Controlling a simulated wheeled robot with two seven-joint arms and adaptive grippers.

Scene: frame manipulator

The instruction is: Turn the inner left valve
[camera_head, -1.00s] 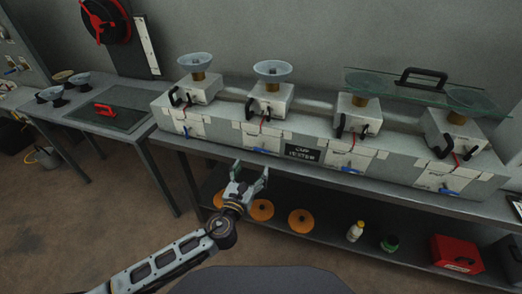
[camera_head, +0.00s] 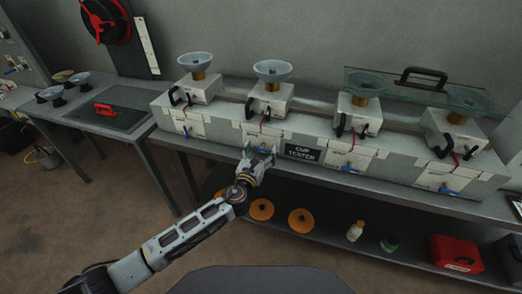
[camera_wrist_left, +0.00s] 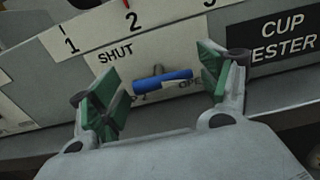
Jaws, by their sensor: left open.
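The inner left valve has a blue handle (camera_wrist_left: 162,79), seen in the left wrist view below the word SHUT and beside the partly covered word OPEN. The handle lies nearly level across the panel. My left gripper (camera_head: 260,155) is in front of this valve and covers most of it in the head view. In the left wrist view its green-padded fingers (camera_wrist_left: 160,90) are open, one on each side of the handle. A gap shows between each pad and the handle. My right gripper is not in view.
The grey cup tester bench (camera_head: 410,165) carries other blue valves, at the outer left (camera_head: 190,130), inner right (camera_head: 347,170) and outer right (camera_head: 446,190). A black CUP TESTER sign (camera_head: 303,152) is just right of my gripper. Orange discs (camera_head: 300,221) lie on the shelf below.

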